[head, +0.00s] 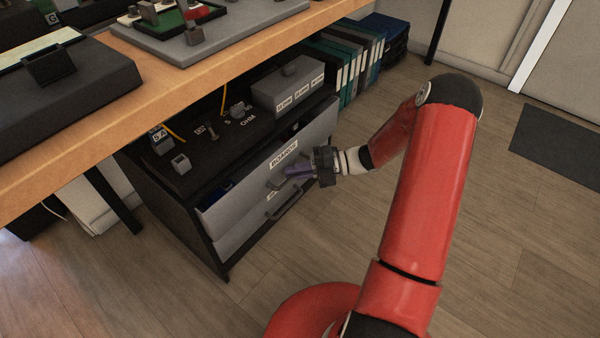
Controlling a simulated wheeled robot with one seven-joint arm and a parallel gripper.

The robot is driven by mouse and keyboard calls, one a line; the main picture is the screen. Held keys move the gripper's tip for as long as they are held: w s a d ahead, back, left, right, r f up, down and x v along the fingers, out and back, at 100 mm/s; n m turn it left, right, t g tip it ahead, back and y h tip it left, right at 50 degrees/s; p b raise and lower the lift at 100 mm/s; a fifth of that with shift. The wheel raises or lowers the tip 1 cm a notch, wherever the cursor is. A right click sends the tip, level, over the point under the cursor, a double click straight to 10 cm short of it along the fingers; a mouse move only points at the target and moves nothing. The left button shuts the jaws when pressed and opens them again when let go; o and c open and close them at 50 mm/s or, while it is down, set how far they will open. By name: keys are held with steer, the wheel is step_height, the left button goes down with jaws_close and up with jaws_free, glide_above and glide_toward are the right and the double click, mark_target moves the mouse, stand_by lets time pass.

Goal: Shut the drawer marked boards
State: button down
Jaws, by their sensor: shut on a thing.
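The drawer with the label that appears to read boards (236,200) is the upper drawer of a dark cabinet under the workbench. It stands partly open, its grey front out from the cabinet and a strip of its inside showing, with something blue at the left end. My gripper (300,174) is at the middle of this front, just under the label (284,155). It is shut on the drawer's handle, which is mostly hidden by the fingers.
A lower grey drawer with its own handle (287,210) sits below and looks shut. On the cabinet top (205,170) are small parts and a grey box (288,88). The wooden bench (130,110) overhangs the cabinet. Binders (345,60) stand behind.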

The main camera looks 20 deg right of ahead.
steer(key=shift+w+a+p, duration=0.3)
steer(key=shift+w+a, duration=0.4)
steer(key=shift+w, duration=0.35)
steer(key=c, duration=1.8)
jaws_free()
steer(key=shift+o, duration=0.2)
steer(key=s+d+r+p, duration=0.1)
steer(key=d, duration=0.6)
steer(key=shift+d, duration=0.3)
steer(key=shift+s, duration=0.1)
